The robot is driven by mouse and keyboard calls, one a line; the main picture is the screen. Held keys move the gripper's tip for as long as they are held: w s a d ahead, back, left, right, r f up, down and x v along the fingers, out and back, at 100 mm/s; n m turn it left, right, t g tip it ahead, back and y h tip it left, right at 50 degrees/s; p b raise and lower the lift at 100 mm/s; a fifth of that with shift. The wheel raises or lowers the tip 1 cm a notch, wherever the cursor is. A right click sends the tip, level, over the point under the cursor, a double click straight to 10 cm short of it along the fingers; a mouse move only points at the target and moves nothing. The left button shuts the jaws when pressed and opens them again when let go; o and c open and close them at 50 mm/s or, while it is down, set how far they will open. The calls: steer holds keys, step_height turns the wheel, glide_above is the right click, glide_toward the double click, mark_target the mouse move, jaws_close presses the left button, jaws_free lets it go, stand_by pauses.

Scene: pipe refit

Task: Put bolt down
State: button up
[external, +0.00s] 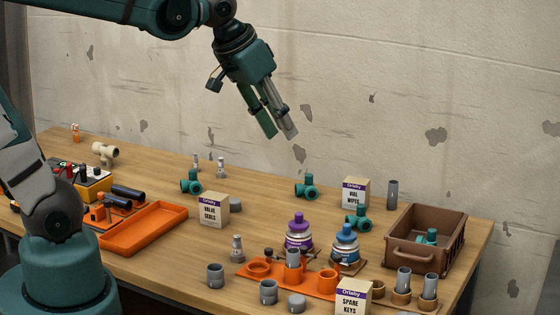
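My gripper (280,136) hangs high above the back of the workbench, its fingers pointing down and to the right. One finger looks teal and the other grey, and they are close together. I cannot tell whether they are open or shut, and no bolt can be made out between them. Small grey bolt-like fittings stand on the wooden bench (140,163): one near the front (237,248), and two at the back, a left one (196,162) and a right one (221,167). I cannot tell which piece is the bolt.
An orange tray (143,245) lies at left. An orange holder (262,282) with grey pipe parts is at front. Purple (299,230) and blue (344,243) bottles, small boxes and teal valves stand around. A brown crate (398,232) holding a teal part is at right.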

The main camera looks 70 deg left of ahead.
steer(key=s+d+f+m+t+h, duration=0.1)
steer(key=s+d+f+m, duration=0.2)
steer(key=s+d, duration=0.6)
steer(key=shift+d+f+m+t, duration=0.3)
steer(key=shift+d+f+t, duration=0.1)
steer(key=shift+d+f, duration=0.2)
stand_by(0.9)
steer(key=shift+o, duration=0.8)
